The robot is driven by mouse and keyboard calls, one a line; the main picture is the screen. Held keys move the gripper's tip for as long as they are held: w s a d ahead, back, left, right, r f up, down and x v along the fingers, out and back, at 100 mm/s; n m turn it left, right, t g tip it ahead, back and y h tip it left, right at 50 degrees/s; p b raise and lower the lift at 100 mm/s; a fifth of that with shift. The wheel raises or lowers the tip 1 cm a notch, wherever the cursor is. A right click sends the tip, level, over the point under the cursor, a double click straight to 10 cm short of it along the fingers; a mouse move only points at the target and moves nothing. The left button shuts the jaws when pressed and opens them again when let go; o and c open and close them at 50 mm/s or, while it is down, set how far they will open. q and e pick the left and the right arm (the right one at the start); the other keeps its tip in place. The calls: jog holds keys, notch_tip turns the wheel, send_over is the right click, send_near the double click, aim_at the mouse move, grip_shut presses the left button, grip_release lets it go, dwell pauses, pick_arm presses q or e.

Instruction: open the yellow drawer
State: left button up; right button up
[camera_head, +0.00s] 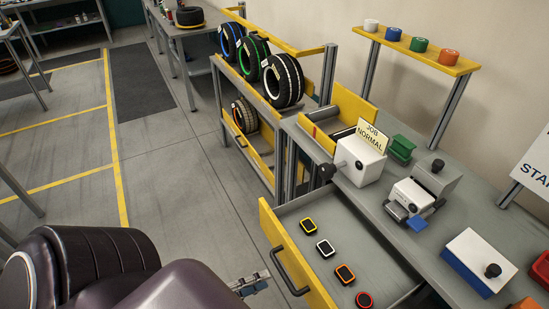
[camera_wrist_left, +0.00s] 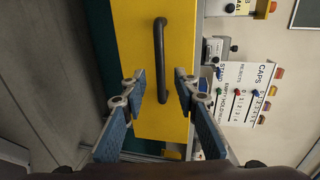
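The yellow drawer (camera_head: 298,262) stands pulled partly out from under the workbench, its grey inside showing. Its dark bar handle (camera_head: 285,271) is on the yellow front. My right gripper is not in view.
The workbench (camera_head: 470,215) above the drawer carries a white box with a card (camera_head: 360,158), a small clamp device (camera_head: 412,198) and a blue-and-white box (camera_head: 478,262). A tyre rack (camera_head: 245,160) stands behind. Floor left of the drawer is clear.

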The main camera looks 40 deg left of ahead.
pick_arm(q)
jog(key=shift+v, duration=2.25)
